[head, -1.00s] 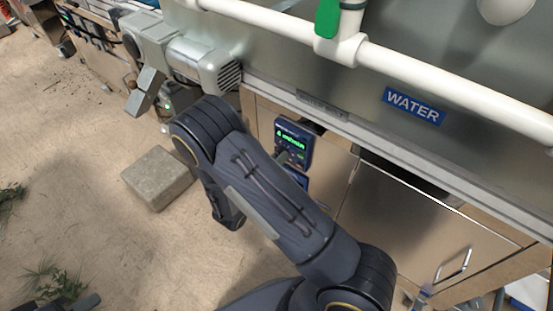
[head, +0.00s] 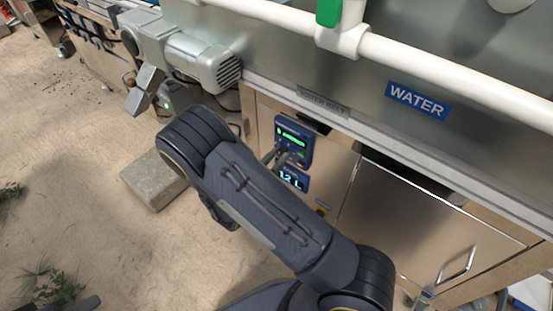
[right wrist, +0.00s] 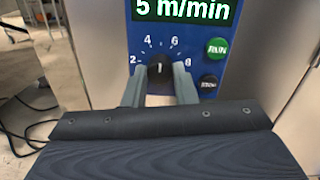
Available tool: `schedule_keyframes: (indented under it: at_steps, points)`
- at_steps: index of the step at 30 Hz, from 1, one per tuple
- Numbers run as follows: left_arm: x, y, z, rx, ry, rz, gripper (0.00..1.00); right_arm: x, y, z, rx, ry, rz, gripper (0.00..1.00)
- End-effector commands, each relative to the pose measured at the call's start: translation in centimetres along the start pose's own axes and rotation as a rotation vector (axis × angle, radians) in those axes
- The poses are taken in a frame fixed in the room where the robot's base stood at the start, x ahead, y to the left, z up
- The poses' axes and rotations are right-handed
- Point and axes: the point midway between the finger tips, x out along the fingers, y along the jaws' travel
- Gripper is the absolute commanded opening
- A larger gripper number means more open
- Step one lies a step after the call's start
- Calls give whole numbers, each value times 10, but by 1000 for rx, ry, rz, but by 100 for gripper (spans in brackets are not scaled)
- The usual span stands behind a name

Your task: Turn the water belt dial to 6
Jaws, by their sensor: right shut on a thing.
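The water belt dial (right wrist: 159,70) is a black knob on a blue control panel (right wrist: 187,45). In the right wrist view, its white mark points up, between the printed 4 and 6. The green display (right wrist: 183,9) above it reads 5 m/min. My right gripper (right wrist: 160,78) is shut on the dial, with one grey finger on each side. In the head view, the blue panel (head: 293,138) is on the metal cabinet under the WATER BELT plate (head: 323,103), and my right gripper (head: 284,155) reaches its knob. My left gripper is not in view.
A green button (right wrist: 217,47) and a dark button (right wrist: 208,82) sit right of the dial. A grey motor (head: 205,62) and a stone block (head: 150,187) are at the left.

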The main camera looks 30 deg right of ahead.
Motion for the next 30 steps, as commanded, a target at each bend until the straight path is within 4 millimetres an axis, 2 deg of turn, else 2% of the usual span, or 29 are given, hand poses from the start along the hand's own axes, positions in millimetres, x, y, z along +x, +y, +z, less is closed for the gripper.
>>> schedule_keyframes:
  at_steps: [6, 15, 30]
  points:
    - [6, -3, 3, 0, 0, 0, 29, -1, 1, -3, 175, -5, -6, 2]
    - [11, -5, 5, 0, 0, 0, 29, -1, 1, -2, 336, -12, -12, 2]
    - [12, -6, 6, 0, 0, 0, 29, -1, 1, -2, 397, -13, -15, 2]
